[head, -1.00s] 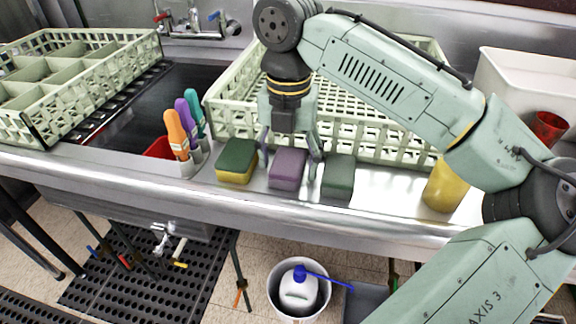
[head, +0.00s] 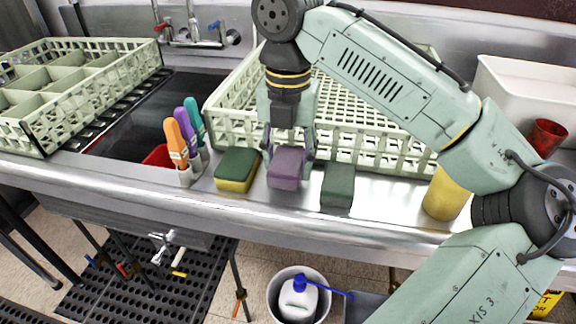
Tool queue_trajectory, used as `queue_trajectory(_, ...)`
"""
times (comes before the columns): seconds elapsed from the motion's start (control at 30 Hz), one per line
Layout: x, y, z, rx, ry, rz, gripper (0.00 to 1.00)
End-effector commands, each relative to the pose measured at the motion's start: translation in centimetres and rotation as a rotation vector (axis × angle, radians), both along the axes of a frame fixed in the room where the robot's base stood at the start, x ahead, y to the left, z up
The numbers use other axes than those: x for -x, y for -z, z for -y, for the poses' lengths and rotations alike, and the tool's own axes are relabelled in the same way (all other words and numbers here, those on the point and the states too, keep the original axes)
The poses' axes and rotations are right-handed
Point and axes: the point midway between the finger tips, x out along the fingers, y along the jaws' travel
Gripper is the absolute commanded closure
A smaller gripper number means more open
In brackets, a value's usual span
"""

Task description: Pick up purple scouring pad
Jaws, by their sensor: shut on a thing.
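The purple scouring pad (head: 286,170) is near the middle of the head view, at the front of the steel counter. My gripper (head: 287,155) points down over it, with its fingers closed on the pad's left and right sides. Part of the pad's top is hidden by the fingers. I cannot tell for sure whether the pad is clear of the counter.
A green-and-yellow sponge (head: 237,170) sits close on the left and a dark green pad (head: 337,186) close on the right. A pale green dish rack (head: 375,148) stands right behind. Colored-handled brushes (head: 178,143) stand at left, a yellow cylinder (head: 441,197) at right.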

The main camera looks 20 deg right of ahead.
Motion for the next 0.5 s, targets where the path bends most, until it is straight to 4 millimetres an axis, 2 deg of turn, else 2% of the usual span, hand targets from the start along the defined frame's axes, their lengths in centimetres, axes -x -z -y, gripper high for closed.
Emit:
queue_trajectory(0.07,-0.1,-1.2,-0.1,-0.004,-0.003,0.004,0.69)
queue_trajectory(0.5,10.2,-2.1,-2.8,0.004,0.002,0.002,0.69)
